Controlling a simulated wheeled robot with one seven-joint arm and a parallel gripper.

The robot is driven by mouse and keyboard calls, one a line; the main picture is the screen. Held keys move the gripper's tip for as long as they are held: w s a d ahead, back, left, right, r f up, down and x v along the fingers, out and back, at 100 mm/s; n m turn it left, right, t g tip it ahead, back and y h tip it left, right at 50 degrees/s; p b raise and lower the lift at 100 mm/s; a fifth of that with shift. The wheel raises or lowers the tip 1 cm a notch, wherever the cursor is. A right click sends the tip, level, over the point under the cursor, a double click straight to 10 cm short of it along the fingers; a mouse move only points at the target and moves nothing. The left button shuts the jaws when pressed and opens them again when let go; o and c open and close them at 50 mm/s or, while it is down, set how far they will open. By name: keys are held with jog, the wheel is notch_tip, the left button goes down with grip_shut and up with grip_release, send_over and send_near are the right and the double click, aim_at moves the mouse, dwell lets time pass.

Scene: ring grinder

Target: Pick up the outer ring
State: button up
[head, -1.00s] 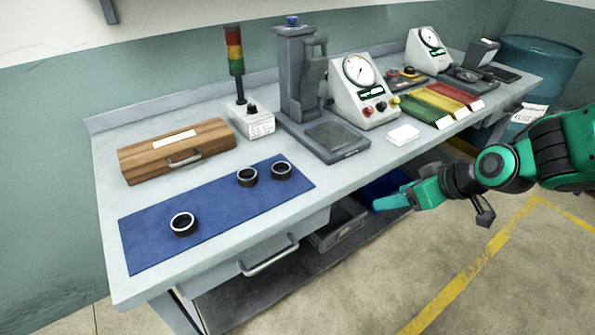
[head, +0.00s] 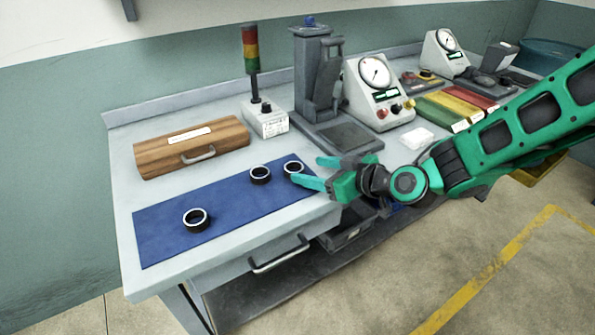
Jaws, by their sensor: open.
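Several dark rings with bright rims lie on a blue mat (head: 160,228) on the workbench. One ring (head: 195,220) is alone at the front left of the mat. A second ring (head: 260,175) lies near the middle right, and a third ring (head: 292,168) lies at the right end. I cannot tell which of them is the outer ring. My gripper (head: 308,172) is open and empty, its green fingers pointing left at the mat's right end. The fingertips are close to the third ring; the near finger partly hides its lower edge. I cannot tell whether they touch.
A wooden case (head: 190,146) stands behind the mat. A signal tower (head: 251,60), a grey press (head: 318,85) and a white gauge box (head: 375,95) stand along the back. A small white block (head: 417,138) lies behind my arm. The mat's left half is mostly clear.

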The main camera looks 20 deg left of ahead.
aim_at(289, 167)
jog(key=x, duration=0.5)
jog(key=shift+s+a, duration=0.2)
jog(key=shift+s, duration=0.05)
jog(key=c, duration=1.2)
